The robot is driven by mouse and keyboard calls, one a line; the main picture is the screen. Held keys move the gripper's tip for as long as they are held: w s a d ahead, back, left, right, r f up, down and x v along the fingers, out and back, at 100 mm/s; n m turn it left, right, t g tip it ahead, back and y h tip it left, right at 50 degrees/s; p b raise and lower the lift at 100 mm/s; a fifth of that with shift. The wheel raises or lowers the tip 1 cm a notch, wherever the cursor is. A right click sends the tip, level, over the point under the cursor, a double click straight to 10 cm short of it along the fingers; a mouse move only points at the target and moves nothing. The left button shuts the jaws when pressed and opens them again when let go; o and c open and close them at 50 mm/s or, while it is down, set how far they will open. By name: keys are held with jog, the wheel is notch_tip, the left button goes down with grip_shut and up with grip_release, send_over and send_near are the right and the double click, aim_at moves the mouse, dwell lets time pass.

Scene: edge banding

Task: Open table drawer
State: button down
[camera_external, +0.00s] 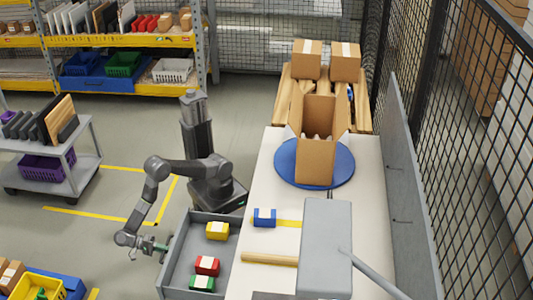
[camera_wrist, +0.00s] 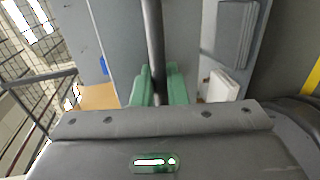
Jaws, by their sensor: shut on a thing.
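The grey table drawer (camera_external: 187,250) is pulled out to the left of the white table (camera_external: 266,190) in the external view. Inside it lie a yellow box (camera_external: 217,231), a red box (camera_external: 207,265) and a green box (camera_external: 202,283). My gripper (camera_external: 160,247) is at the drawer's outer left side. In the wrist view its green fingers (camera_wrist: 158,88) are shut on a dark bar, the drawer handle (camera_wrist: 154,45), which runs between them. The part of the handle below the fingertips is hidden by my gripper body.
On the table are a round blue plate (camera_external: 345,165) with an open cardboard box (camera_external: 316,150), a blue part (camera_external: 264,217) and a grey machine block (camera_external: 325,250). A grey cart (camera_external: 85,165) stands at left. The floor between cart and arm is clear.

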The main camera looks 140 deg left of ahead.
jog(key=shift+s+d, duration=0.15)
jog(key=shift+d, duration=0.05)
jog(key=c, duration=1.6)
grip_release()
jog(key=shift+o, duration=0.2)
jog(key=p+v, duration=1.1)
jog(key=p, duration=0.2)
jog(key=shift+s+d+r+p, duration=0.2)
jog(key=shift+d+r+p, duration=0.05)
jog(key=shift+p, duration=0.05)
jog(key=shift+s+d+f+p, duration=0.1)
jog(key=shift+s+f+p, duration=0.05)
jog(key=shift+p, duration=0.4)
